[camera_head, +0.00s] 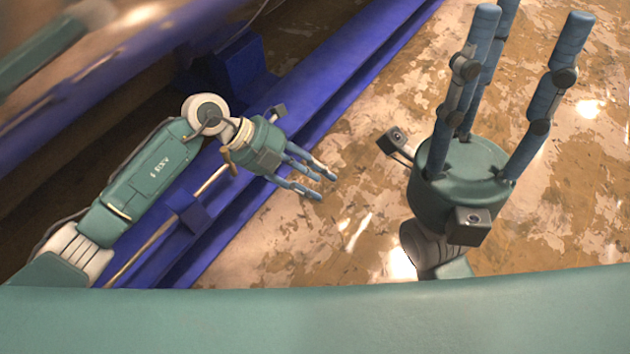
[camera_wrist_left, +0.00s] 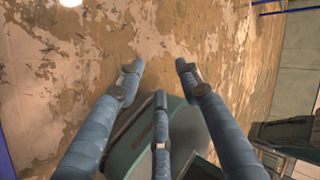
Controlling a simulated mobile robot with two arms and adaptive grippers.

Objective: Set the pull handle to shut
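No part that I can surely tell as the pull handle shows in either view. My left gripper (camera_head: 318,180) reaches in from the left over a blue beam, with its fingers above the worn floor. In the left wrist view its fingers (camera_wrist_left: 160,80) are spread, with nothing between them.
Long blue beams (camera_head: 335,75) cross diagonally at the left, close under my left arm. The patchy tan floor (camera_head: 350,130) is clear between the grippers; it also fills much of the left wrist view (camera_wrist_left: 150,45). Pale panels (camera_wrist_left: 292,60) stand at that view's right.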

